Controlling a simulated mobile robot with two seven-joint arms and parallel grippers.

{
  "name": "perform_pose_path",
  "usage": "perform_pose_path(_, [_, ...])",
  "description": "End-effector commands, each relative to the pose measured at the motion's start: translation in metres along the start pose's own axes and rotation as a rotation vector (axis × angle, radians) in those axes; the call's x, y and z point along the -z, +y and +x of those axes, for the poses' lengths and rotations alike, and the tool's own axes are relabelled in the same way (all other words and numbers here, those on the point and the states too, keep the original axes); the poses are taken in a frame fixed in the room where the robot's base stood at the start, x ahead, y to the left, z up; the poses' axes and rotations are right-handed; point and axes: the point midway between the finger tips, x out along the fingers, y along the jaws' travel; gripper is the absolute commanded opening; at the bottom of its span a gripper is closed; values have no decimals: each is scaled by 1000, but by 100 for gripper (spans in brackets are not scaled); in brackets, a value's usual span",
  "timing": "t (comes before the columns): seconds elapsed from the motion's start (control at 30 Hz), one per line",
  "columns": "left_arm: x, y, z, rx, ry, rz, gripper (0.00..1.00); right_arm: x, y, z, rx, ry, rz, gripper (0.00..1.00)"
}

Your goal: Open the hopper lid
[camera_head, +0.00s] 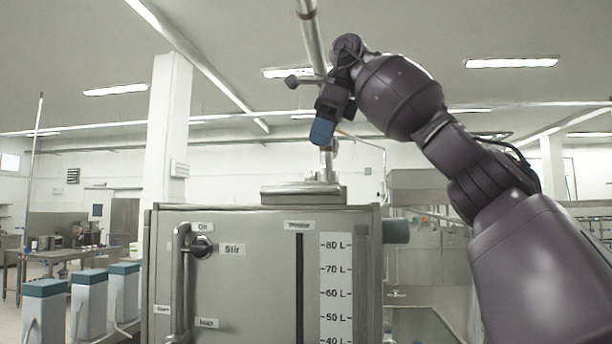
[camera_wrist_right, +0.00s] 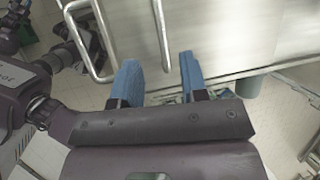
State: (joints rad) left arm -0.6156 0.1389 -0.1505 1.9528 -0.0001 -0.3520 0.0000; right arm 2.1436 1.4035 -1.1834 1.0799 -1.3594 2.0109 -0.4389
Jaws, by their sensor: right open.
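The hopper is a large metal box (camera_head: 265,270) in the lower middle of the head view. Its front has a pipe handle (camera_head: 180,280) at left and a litre scale (camera_head: 336,290) at right. A stepped metal plate (camera_head: 303,194) with a pipe stands on top. I cannot make out a separate lid edge. My right gripper (camera_head: 322,131) has blue fingers and hangs above the box top, apart from it. In the right wrist view the two blue fingers (camera_wrist_right: 161,78) are spread with nothing between them; the metal panel (camera_wrist_right: 225,35) lies beyond. My left gripper is not in view.
A vertical pipe (camera_head: 310,35) runs upward just behind my right gripper. A grey cylinder (camera_head: 396,231) sticks out at the box's right side. Several white bins with teal lids (camera_head: 88,300) stand at left. The air left of the box is clear.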

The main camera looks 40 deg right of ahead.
Motion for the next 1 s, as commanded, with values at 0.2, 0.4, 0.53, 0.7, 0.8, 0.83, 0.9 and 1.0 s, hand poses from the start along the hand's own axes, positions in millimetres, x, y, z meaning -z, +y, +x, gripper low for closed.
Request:
perform_pose_path(0.2, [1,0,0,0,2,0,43,0,0,18,-2,3,-2,40])
perform_pose_path(0.4, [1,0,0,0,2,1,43,0,0,33,0,1,1,40])
perform_pose_path(0.53, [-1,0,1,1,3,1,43,1,0,53,0,3,1,40])
perform_pose_path(0.7, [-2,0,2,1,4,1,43,1,0,72,1,1,2,40])
perform_pose_path(0.8, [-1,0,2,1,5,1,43,0,0,79,1,1,0,40])
perform_pose_path(0.83, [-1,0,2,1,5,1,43,0,0,81,1,0,0,40])
perform_pose_path(0.9, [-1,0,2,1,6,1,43,0,0,83,1,-1,0,40])
perform_pose_path(1.0, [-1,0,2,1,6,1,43,0,0,84,1,-1,1,40])
